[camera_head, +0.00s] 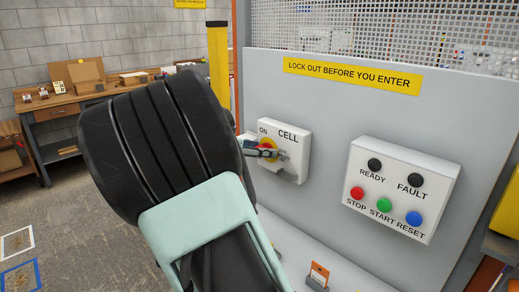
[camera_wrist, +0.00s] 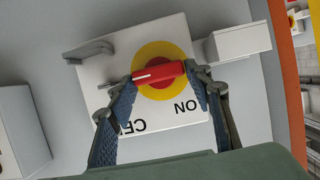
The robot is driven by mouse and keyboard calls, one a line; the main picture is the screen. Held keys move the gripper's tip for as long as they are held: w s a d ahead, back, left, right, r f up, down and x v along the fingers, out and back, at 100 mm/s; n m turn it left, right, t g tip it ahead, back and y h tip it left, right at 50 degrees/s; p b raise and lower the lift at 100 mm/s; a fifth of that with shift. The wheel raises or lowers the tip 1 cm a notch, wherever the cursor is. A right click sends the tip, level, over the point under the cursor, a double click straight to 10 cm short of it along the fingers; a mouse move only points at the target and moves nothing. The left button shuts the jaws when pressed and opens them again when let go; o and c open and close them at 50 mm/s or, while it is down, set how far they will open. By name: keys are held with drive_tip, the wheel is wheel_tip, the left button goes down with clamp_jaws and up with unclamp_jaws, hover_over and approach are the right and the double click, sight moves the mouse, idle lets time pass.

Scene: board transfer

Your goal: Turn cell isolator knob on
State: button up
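The CELL isolator is a white box (camera_head: 296,165) on the grey panel, with a yellow disc and a red knob. In the wrist view the red knob handle (camera_wrist: 160,73) lies nearly level across the yellow disc (camera_wrist: 160,52). Its white mark is at the left end, away from the ON label (camera_wrist: 185,106), which is at lower right. My gripper (camera_wrist: 160,80) has one finger at each end of the handle; I cannot tell whether both press on it. In the head view my gripper (camera_head: 266,152) is at the knob, and my wrist hides part of the panel.
A button box (camera_head: 403,190) with red, green and blue buttons stands to the right. A yellow lockout sign (camera_head: 352,76) is above, below a mesh guard (camera_head: 380,30). A grey hasp-like lever (camera_wrist: 90,50) sits beside the knob. An orange tag (camera_head: 318,276) is low on the panel.

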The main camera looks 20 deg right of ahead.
drive_tip(key=c, duration=0.6)
drive_tip(key=shift+c, duration=0.2)
drive_tip(key=n+g+h+p, duration=0.1)
drive_tip(key=n, duration=0.3)
drive_tip(key=w+f+n+g+h+p, duration=0.1)
drive_tip(key=n+g+h, duration=0.1)
drive_tip(key=n, duration=0.3)
drive_tip(key=n+g+h+p, duration=0.1)
drive_tip(key=n+g+h, duration=0.1)
drive_tip(key=n, duration=0.2)
drive_tip(key=shift+w+a+f, duration=0.15)
drive_tip(key=shift+w+a, duration=0.05)
drive_tip(key=shift+a, duration=0.1)
drive_tip(key=shift+n, duration=0.4)
drive_tip(key=o, duration=1.2)
drive_tip(key=shift+g, duration=0.3)
drive_tip(key=shift+c, duration=0.2)
